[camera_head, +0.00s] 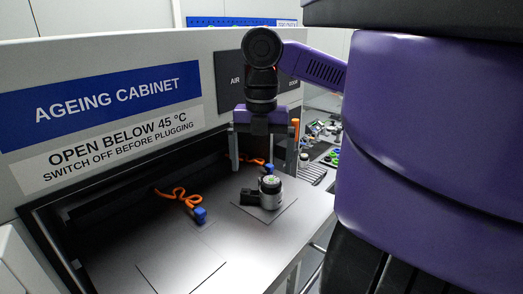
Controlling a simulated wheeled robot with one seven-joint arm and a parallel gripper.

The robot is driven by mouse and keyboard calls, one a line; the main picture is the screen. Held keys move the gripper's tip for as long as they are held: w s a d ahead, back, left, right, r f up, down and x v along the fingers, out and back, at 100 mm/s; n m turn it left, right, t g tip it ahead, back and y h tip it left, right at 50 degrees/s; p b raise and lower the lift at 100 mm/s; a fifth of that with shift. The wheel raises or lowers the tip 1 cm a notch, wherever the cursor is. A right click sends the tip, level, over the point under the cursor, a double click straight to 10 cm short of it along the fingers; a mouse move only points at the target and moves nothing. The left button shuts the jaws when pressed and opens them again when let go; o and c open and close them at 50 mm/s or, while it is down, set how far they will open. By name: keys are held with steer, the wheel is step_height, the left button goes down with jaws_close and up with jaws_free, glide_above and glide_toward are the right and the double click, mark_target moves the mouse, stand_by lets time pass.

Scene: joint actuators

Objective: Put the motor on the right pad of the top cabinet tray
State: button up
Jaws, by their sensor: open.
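The motor (271,193) is a short silver and black cylinder with a greenish top and a black block on its left side. It stands upright on the right square pad (283,211) of the pulled-out cabinet tray (225,248). My gripper (262,168) points down above and behind the motor, its two fingers spread wide. It is open and empty, and appears apart from the motor. Whether the motor's underside lies fully flat on the pad is hidden.
An orange cable with a blue plug (200,215) lies left of the motor; another blue plug (268,169) is behind it. A second pad outline (180,266) lies empty at front left. The ageing cabinet front (100,60) rises behind the tray. A cluttered bench (320,140) is at right.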

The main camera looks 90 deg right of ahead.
mark_target(262, 182)
steer(key=shift+r, duration=1.95)
